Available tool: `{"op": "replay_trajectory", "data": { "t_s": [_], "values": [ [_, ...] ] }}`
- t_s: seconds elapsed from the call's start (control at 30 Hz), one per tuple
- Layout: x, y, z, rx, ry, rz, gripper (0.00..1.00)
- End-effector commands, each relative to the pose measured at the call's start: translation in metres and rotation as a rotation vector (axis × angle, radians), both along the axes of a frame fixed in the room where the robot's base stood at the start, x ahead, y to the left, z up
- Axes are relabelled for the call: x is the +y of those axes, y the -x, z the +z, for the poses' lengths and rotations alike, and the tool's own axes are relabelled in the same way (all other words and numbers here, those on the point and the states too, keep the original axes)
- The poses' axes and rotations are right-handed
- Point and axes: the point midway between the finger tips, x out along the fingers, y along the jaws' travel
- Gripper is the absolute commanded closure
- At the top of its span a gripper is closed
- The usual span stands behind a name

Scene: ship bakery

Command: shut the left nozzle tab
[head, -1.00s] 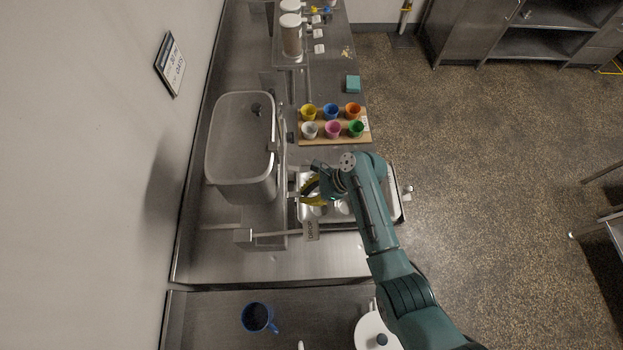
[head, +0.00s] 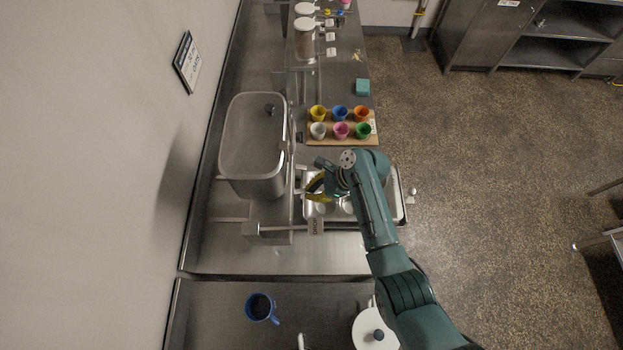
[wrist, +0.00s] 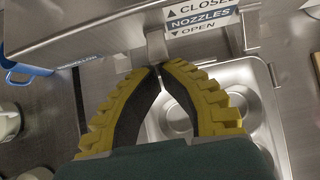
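My gripper (wrist: 159,70) has yellow ribbed fingers with dark inner faces. Its tips meet below the sign in the wrist view, with a wedge-shaped gap further back. A small grey metal tab (wrist: 157,46) hangs just beyond the tips, left of the sign. I cannot tell whether the tips touch it. The sign (wrist: 200,18) reads CLOSE above, NOZZLES in the middle and OPEN below, with arrows. Another metal piece (wrist: 236,38) is right of the sign. In the head view my gripper (head: 315,187) is beside the steel hopper (head: 252,140), and my arm hides part of the area.
A steel tray (wrist: 262,110) with round hollows lies under the fingers. Several coloured cups stand on a wooden board (head: 314,140) behind. A blue mug (head: 260,308) and white pot (head: 372,334) stand at the front.

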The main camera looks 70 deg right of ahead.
Motion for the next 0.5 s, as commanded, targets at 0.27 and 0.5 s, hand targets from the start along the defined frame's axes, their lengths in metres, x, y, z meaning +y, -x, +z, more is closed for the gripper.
{"op": "replay_trajectory", "data": {
  "t_s": [0.27,0.5],
  "values": [
    [0.000,0.005,-0.019,0.001,-0.002,0.003,1.00],
    [-0.009,0.025,-0.006,-0.003,0.007,0.009,1.00]
  ]
}}
